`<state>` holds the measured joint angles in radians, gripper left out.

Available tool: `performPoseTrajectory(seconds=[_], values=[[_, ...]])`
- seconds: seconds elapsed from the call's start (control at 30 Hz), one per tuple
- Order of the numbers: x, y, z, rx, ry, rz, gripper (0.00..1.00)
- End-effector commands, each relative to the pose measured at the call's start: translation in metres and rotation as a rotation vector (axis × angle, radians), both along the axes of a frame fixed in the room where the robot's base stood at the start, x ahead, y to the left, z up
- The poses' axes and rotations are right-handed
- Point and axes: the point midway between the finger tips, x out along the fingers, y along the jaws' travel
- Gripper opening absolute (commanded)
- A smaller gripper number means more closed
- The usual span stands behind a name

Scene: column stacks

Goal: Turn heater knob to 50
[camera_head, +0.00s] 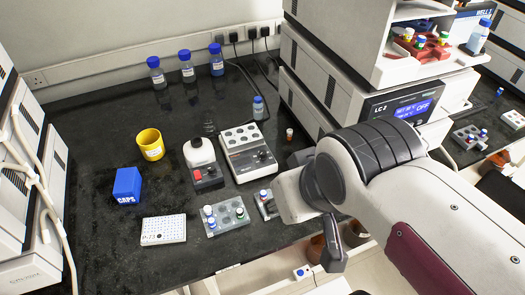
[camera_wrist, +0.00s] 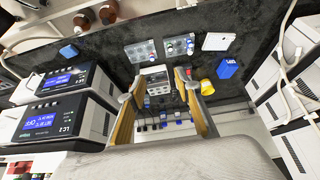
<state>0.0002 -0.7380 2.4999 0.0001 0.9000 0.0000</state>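The heater (camera_head: 245,152) is a white block with several round wells and a dark control panel along its front. It stands mid-counter in the head view, with a small knob (camera_head: 262,155) on the panel. In the wrist view the heater (camera_wrist: 158,82) appears between the fingers, small, and its knob setting is too small to read. My gripper (camera_wrist: 158,82) is open and empty, its two fingers spread apart. In the head view my gripper (camera_head: 335,262) hangs near the counter's front edge, right of and nearer than the heater, clear of it; one finger is largely hidden.
A white device with a red control (camera_head: 209,172) stands just left of the heater. Vial racks (camera_head: 227,215), a white plate (camera_head: 163,230), a blue caps box (camera_head: 127,186) and a yellow cup (camera_head: 150,144) surround it. An LC unit (camera_head: 395,108) rises at right.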

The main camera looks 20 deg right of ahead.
Motion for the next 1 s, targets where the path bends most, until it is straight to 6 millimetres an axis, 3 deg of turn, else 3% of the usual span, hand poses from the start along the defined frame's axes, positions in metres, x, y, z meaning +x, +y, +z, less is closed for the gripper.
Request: performPoseTrajectory(seconds=[0.47,1.0], values=[[0.020,-0.003,-0.034,-0.012,0.176,0.002,0.34],[0.077,-0.021,-0.068,-0.130,0.324,0.148,0.34]])
